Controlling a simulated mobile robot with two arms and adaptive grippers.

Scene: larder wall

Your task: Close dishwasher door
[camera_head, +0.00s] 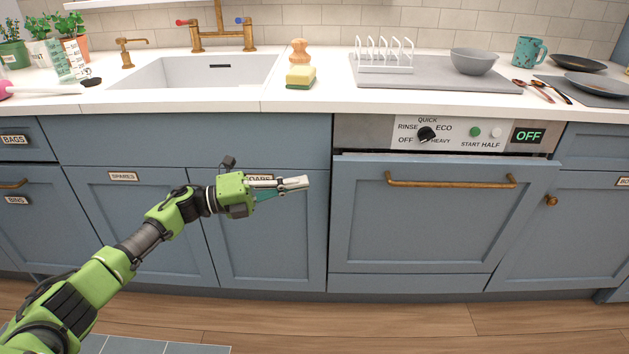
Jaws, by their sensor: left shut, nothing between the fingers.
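The dishwasher door (425,228) is a blue panel with a brass bar handle (452,183) near its top, below the control panel (440,134). It stands nearly upright, its top edge seeming a little proud of the cabinet fronts, so it looks slightly ajar. My left gripper (303,183) is in front of the cabinet left of the dishwasher. It is shut and empty, points right, and is apart from the door's left edge. My right gripper is not in view.
A white counter (300,98) with a sink (205,75) runs above the cabinets. A grey mat (440,84) holds a white rack (384,54) and a grey bowl (474,61). The wooden floor (380,318) before the door is clear.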

